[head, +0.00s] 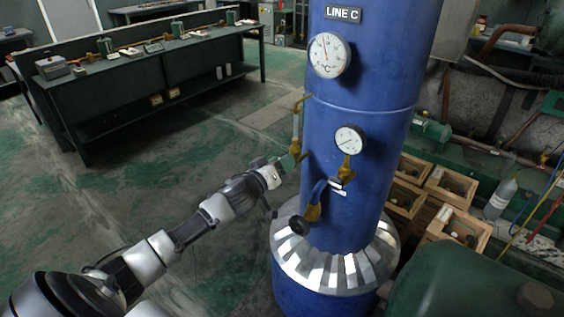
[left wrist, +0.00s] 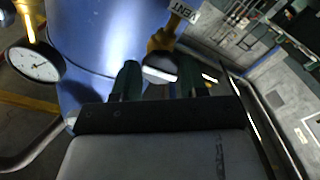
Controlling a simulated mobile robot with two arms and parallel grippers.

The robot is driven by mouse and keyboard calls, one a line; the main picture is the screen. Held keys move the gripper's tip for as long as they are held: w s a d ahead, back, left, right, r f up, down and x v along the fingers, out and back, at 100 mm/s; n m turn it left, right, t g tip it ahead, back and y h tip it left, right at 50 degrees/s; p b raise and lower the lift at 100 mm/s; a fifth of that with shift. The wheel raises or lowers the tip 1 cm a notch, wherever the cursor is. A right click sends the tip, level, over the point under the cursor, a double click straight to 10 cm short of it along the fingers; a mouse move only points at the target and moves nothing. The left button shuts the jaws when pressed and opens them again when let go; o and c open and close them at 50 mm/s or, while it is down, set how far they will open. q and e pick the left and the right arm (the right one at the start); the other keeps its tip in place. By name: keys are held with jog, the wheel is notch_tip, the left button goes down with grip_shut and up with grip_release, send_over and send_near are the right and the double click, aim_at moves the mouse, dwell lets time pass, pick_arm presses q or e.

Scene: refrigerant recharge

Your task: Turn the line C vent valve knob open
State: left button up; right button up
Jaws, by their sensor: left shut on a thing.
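The blue line C cylinder (head: 350,105) stands upright in the head view, with its LINE C plate (head: 343,13) near the top. My left gripper (head: 290,161) reaches its left side, by the lower end of a thin pipe with brass fittings (head: 296,130). In the left wrist view a brass valve (left wrist: 163,40) carries a VENT tag (left wrist: 185,11). Below it a rounded knob (left wrist: 160,73), pale on its face, sits between the two dark green fingers of my left gripper (left wrist: 160,82), which is shut on it. The knob is partly hidden by the gripper body. My right gripper is not in view.
Two white gauges (head: 329,55) (head: 349,140) are on the cylinder's front. Wooden crates (head: 452,187) stand at right, a long workbench (head: 150,85) at the back left. The floor between is clear.

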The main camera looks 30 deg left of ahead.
pick_arm(q)
jog(key=shift+n+p, duration=1.25)
jog(key=shift+n, duration=0.75)
jog(key=shift+r, duration=0.1)
jog(key=n+p, duration=0.2)
jog(key=n, duration=0.2)
jog(key=shift+n+p, duration=0.3)
jog(key=shift+p, duration=0.05)
